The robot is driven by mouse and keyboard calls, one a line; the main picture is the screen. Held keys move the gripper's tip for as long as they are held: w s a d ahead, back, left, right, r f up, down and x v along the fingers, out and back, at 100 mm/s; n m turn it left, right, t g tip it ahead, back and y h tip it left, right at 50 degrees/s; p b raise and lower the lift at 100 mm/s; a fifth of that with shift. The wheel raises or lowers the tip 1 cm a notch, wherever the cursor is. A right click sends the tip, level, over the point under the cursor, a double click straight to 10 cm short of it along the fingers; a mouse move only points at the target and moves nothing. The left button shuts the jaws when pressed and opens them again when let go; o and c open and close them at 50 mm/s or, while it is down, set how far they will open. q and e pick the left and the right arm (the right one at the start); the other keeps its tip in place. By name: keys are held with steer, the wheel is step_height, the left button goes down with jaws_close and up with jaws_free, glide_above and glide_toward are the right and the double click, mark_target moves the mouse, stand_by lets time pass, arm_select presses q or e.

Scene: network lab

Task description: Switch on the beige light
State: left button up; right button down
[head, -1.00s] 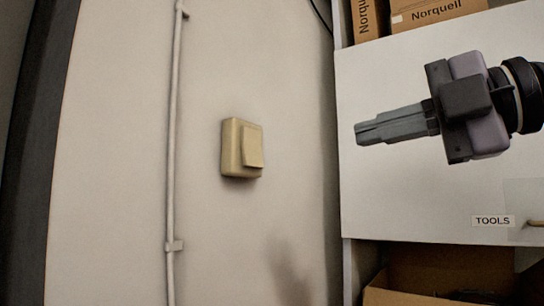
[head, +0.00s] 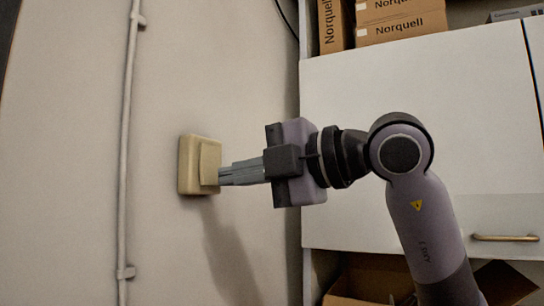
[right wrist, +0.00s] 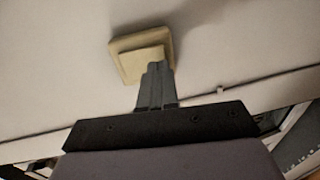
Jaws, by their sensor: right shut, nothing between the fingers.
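The beige light switch (head: 187,165) is mounted on the pale wall, left of centre in the head view. Its rocker plate (head: 210,162) stands out at an angle from the frame. My right gripper (head: 221,176) is shut and empty, and its fingertips are at the lower right part of the rocker. They look to be touching it or very close; I cannot tell which. In the right wrist view the switch (right wrist: 122,44) is ahead, and the shut fingers (right wrist: 157,82) cover the lower right of its rocker. My left gripper is not in view.
A grey conduit (head: 127,150) runs down the wall left of the switch. A white cabinet (head: 400,100) stands to the right behind my right arm, with Norquell boxes (head: 402,27) above it and an open cardboard box (head: 370,284) below.

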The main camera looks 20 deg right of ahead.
steer(key=shift+w+a+f, duration=0.1)
steer(key=shift+w+a, duration=0.25)
steer(key=shift+w, duration=0.1)
steer(key=shift+w+a+f+b, duration=0.1)
steer(key=shift+f+b, duration=0.2)
steer(key=shift+b, duration=0.35)
steer(key=shift+r+t, duration=0.2)
steer(key=shift+t, duration=0.1)
